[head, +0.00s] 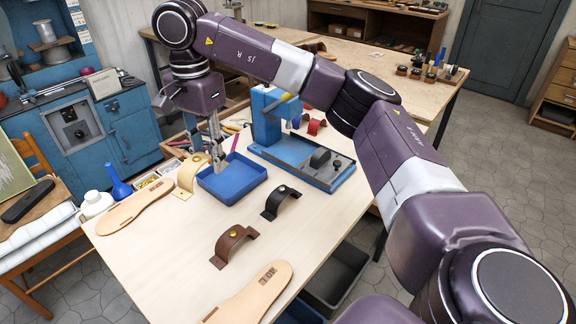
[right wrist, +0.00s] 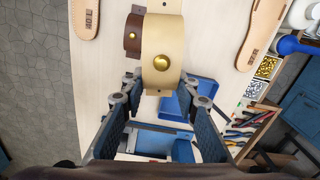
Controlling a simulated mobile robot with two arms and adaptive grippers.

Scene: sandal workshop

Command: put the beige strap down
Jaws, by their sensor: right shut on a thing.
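The beige strap (head: 187,174) is a curved band with a gold stud, at the left edge of the blue tray in the head view. It looms large and close in the right wrist view (right wrist: 163,60). My right gripper (head: 217,168) points down over the tray. It is shut on the beige strap, which lies between its fingertips in the wrist view (right wrist: 158,86). I cannot tell whether the strap's lower end touches the table. My left gripper is out of view.
The blue tray (head: 232,192) stands on the table (head: 170,250). A blue press (head: 300,155) is behind it. A black strap (head: 282,201), a brown strap (head: 233,243) and two soles (head: 135,208) lie nearer. Bare tabletop lies left of the brown strap.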

